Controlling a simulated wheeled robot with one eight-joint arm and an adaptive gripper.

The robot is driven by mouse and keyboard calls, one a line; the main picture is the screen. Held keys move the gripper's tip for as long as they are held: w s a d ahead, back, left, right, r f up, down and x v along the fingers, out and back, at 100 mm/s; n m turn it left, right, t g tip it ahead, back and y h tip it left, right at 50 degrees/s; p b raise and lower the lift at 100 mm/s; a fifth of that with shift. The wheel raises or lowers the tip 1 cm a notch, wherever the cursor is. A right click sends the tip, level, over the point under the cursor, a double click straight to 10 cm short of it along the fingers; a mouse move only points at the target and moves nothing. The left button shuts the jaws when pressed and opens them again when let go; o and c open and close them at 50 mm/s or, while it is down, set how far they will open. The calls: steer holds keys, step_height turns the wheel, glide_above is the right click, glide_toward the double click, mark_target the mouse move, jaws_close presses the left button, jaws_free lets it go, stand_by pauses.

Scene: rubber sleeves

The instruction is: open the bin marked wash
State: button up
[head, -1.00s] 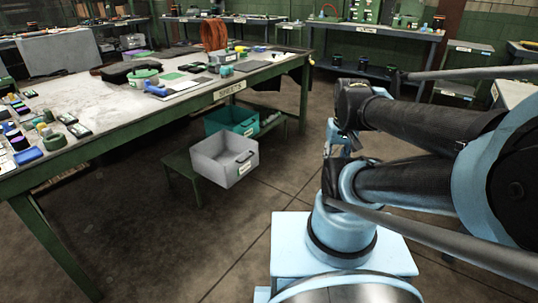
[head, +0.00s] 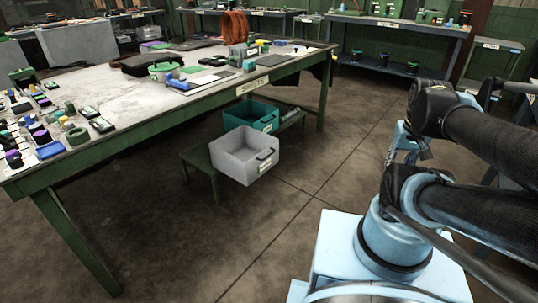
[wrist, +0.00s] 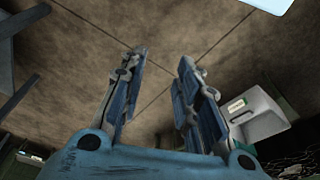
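A light grey bin (head: 246,156) with a dark handle and a small pale label on its front sits low beside the green table; its inside shows from above. A teal bin (head: 252,114), also labelled, sits just behind it. The writing on both labels is too small to read, so I cannot tell which is marked wash. The grey bin also shows at the right of the wrist view (wrist: 262,120). My gripper (wrist: 162,58) is open, its two fingers apart with only floor between them. In the head view it is partly hidden by my arm, to the right of the bins and apart from them.
A low green bench (head: 197,160) stands under the bins. The long green table (head: 120,127) holds many small tools and parts, and its corner reaches over toward the bins. Bare floor (head: 335,140) lies between the bins and my arm. Shelving lines the back wall.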

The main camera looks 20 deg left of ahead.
steer(key=w+a+r+m, duration=0.1)
steer(key=w+a+r, duration=0.2)
steer(key=w, duration=0.4)
steer(key=w+a+r, duration=0.4)
steer(key=w, duration=0.3)
steer(key=w+a+f+m+y, duration=0.1)
steer(key=w+a, duration=1)
steer(key=w, duration=0.3)
steer(key=w+a+f+m+g, duration=0.1)
steer(key=w+a+f, duration=0.35)
steer(key=a, duration=0.35)
steer(key=w+a+f, duration=0.4)
steer(key=w+a, duration=0.1)
steer(key=a, duration=0.3)
steer(key=w+a+f+m+y, duration=0.1)
steer(key=w+a+f+m, duration=0.1)
steer(key=a+f, duration=1.25)
steer(key=x, duration=1.6)
steer(key=shift+s+a+f, duration=0.1)
steer(key=shift+s+a, duration=0.15)
steer(key=shift+a, duration=0.05)
jaws_close()
